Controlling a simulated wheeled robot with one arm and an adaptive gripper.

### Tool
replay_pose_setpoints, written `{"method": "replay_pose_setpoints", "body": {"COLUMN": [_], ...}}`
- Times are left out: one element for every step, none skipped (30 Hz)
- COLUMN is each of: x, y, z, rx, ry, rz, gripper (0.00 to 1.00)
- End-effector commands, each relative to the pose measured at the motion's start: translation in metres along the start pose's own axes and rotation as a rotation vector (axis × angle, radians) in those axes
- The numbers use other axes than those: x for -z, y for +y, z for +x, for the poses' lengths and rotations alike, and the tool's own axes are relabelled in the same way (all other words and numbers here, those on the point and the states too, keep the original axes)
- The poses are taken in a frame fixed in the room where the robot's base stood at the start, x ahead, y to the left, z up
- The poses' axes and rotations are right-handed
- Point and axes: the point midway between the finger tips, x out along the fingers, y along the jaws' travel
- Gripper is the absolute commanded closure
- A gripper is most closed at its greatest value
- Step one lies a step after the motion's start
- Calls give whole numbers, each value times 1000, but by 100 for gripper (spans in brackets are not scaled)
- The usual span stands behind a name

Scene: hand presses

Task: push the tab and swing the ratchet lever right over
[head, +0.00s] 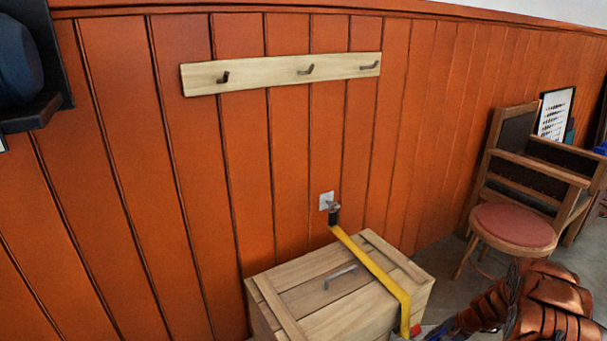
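A yellow strap (372,262) runs over the lid of a wooden crate (290,292) and down its front edge. At the strap's far end is a dark fitting with a grey metal part (333,212), near the wall. A small red piece (415,330) shows beside the strap's near end, at the bottom edge. I cannot tell whether it is the tab, and the ratchet lever is not clearly visible. My copper-coloured arm (548,305) enters at the lower right. Dark and blue parts at its left end (452,328) lie close to the red piece; no separate fingertips can be made out.
A metal handle (341,277) lies on the crate lid. A wooden chair with a red seat (515,224) stands at the right. A hook rail (285,73) and a white wall plate (326,200) are on the orange wall. Floor shows between crate and chair.

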Motion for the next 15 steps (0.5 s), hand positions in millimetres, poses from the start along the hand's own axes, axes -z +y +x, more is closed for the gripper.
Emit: {"method": "replay_pose_setpoints", "body": {"x": [-2, -3, -3, -2, -2, -2, -2, -2, -2, -3, -3, -3, -3, -3, -4], "y": [-6, -8, -8, -9, -9, -9, -10, -11, -14, -17, -20, -26, -29, -32, -37], "z": [-6, -6, -6, -6, -6, -6, -6, -7, -8, -10, -11, -12, -12, -12, -12], "rx": [-10, -15, -20, -23, -26, -28, -30, -34, -40, -47, -57, -69, -78, -87, -99], "ry": [-2, -2, -2, -2, -2, -2, -2, -2, -3, -3, -4, -3, -3, -3, -2], "rz": [0, 1, 4, 6, 6, 7, 8, 9, 11, 12, 13, 15, 17, 19, 23], "gripper": [100, 100, 100, 100, 100, 100, 100, 100, 100, 100, 100, 100, 100, 100, 100]}}
